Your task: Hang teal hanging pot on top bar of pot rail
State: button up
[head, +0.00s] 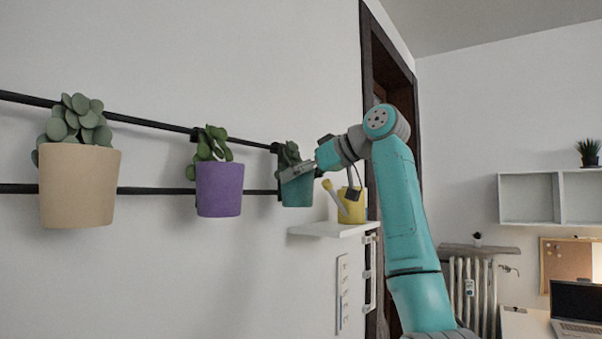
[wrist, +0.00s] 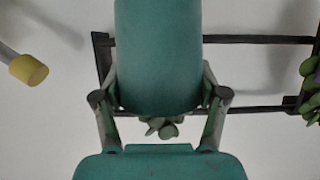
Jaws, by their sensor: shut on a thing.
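The teal hanging pot (head: 297,190), with a small green plant, is at the right end of the black pot rail. My gripper (head: 299,172) is shut on it from the right. In the wrist view the teal pot (wrist: 158,60) sits between the two fingers of my gripper (wrist: 160,98), its plant showing below. The top bar (head: 150,122) of the rail runs behind the pots, level with the plant of the teal pot. Whether the pot's hook rests on the bar is hidden. The lower bar (head: 150,190) runs beneath it.
A beige pot (head: 78,187) and a purple pot (head: 219,189) hang on the rail to the left. The wall between the pots is clear.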

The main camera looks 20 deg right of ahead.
jog(key=o, duration=1.6)
jog(key=shift+a+f, duration=0.1)
jog(key=shift+o, duration=0.2)
jog(key=v, duration=1.2)
